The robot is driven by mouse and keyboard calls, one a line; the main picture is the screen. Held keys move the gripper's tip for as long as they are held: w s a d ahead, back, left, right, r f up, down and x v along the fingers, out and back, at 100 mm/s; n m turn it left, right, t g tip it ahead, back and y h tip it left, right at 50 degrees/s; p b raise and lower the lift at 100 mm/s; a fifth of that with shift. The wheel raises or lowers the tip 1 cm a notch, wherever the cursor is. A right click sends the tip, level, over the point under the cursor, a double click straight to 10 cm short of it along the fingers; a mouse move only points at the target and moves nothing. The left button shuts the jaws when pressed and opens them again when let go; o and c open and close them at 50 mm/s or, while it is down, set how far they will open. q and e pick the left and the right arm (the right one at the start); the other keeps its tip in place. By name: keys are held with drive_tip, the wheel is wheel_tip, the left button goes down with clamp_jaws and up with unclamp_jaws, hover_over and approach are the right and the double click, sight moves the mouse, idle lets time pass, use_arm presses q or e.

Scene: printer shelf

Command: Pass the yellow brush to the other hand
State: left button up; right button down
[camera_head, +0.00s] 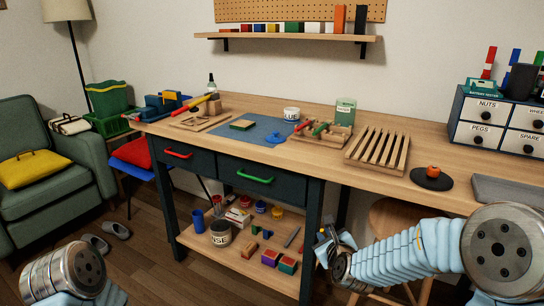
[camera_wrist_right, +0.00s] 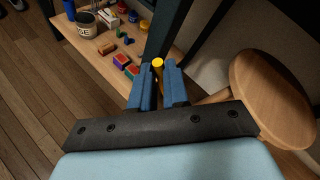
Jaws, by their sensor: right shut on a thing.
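The yellow brush shows in the right wrist view as a round yellow end (camera_wrist_right: 157,63) with a thin length below it. It stands between the two blue fingers of my right gripper (camera_wrist_right: 158,84), which is shut on it. In the head view, my right gripper (camera_head: 325,246) is in front of the workbench, below the tabletop at the lower shelf's right end. The brush is too small to make out clearly there. My left arm shows only at the lower left corner of the head view; its gripper is out of the picture.
The wooden workbench (camera_head: 389,181) carries wooden racks, a blue mat (camera_head: 220,137) and small tools. Its lower shelf (camera_head: 222,259) holds jars and colored blocks. A round stool (camera_wrist_right: 270,95) stands close to my right gripper. The floor at front left is mostly clear.

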use_arm(q)
drive_tip(key=shift+o, duration=0.3)
drive_tip(key=w+d+r+n+t+h, duration=0.5)
drive_tip(key=w+d+r+n+t, duration=0.35)
drive_tip(key=n, duration=0.55)
drive_tip(key=w+a+r+n+t+h, duration=0.1)
drive_tip(key=w+r+n+t, duration=0.1)
drive_tip(key=w+r+n, duration=0.35)
drive_tip(key=w+a+r+n+t+h, duration=0.1)
drive_tip(key=w+r+n+t+h, duration=0.15)
drive_tip(key=r+n, duration=0.5)
drive_tip(key=x, duration=1.2)
drive_tip(key=shift+w+a+m+y, duration=0.2)
drive_tip(key=shift+w+m+y, duration=0.25)
drive_tip(key=shift+w, duration=0.1)
use_arm(e)
drive_tip(key=s+a+f+n+g+y, duration=0.1)
drive_tip(key=s+a+n+y, duration=0.1)
drive_tip(key=a, duration=0.4)
drive_tip(key=s+a+f+n+g+y, duration=0.1)
drive_tip(key=s+a+f+n+y, duration=0.1)
drive_tip(key=a+n+y, duration=0.1)
drive_tip(key=s+a+f+n+g+y, duration=0.1)
drive_tip(key=s+a+f+n+y, duration=0.1)
drive_tip(key=a, duration=0.6)
drive_tip(key=shift+a+n+y, duration=0.3)
drive_tip(key=shift+n+y, duration=0.2)
drive_tip(key=shift+y, duration=0.4)
